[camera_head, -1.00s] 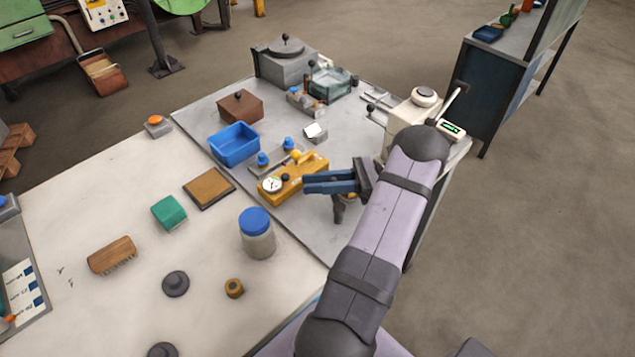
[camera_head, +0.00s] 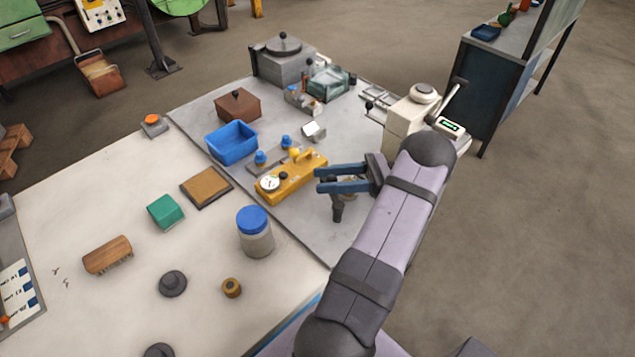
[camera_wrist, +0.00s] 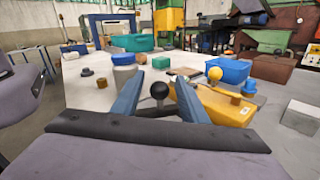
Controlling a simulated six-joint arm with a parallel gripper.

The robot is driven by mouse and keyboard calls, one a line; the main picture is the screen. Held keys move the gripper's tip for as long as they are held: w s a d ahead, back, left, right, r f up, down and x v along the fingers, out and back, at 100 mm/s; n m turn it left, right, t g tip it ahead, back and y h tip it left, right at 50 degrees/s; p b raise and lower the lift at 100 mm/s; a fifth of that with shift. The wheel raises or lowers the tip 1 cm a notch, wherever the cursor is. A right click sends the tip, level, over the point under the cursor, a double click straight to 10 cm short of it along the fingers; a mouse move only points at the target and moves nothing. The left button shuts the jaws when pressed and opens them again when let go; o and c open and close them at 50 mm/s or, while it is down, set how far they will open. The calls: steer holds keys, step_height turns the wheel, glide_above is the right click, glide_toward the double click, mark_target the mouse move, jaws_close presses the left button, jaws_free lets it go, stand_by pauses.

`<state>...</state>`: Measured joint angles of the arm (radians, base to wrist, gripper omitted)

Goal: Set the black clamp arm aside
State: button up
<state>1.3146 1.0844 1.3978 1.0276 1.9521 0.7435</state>
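My gripper (camera_head: 318,180) hangs at the right end of the yellow fixture (camera_head: 291,178), its two blue fingers apart with nothing held. In the wrist view, the open fingers (camera_wrist: 159,78) frame a black ball knob (camera_wrist: 160,90) on a short dark stem, beyond or between them. The yellow fixture (camera_wrist: 217,105) stands to its right, with a yellow ball knob (camera_wrist: 215,73) on top. In the head view, the fixture carries a dial gauge (camera_head: 270,183) and a small black knob (camera_head: 285,175). I cannot tell which dark part is the black clamp arm.
A blue bin (camera_head: 233,144) and blue-topped pieces (camera_head: 261,157) lie behind the fixture. A blue-lidded jar (camera_head: 255,240) stands to the left front. A white machine (camera_head: 402,120) with a lever is behind my arm. The grey plate in front of the fixture has bare room.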

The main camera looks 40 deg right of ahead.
steer(key=shift+s+d+r+p, duration=0.3)
steer(key=shift+s+d+p, duration=0.4)
steer(key=shift+d+p, duration=0.15)
steer(key=shift+s+d+f+p, duration=0.1)
steer(key=shift+s+d+p, duration=0.35)
steer(key=shift+p, duration=0.7)
steer(key=shift+s+d+f+p, duration=0.15)
steer(key=shift+d+p, duration=0.1)
steer(key=shift+p, duration=0.2)
steer(key=shift+c, duration=0.4)
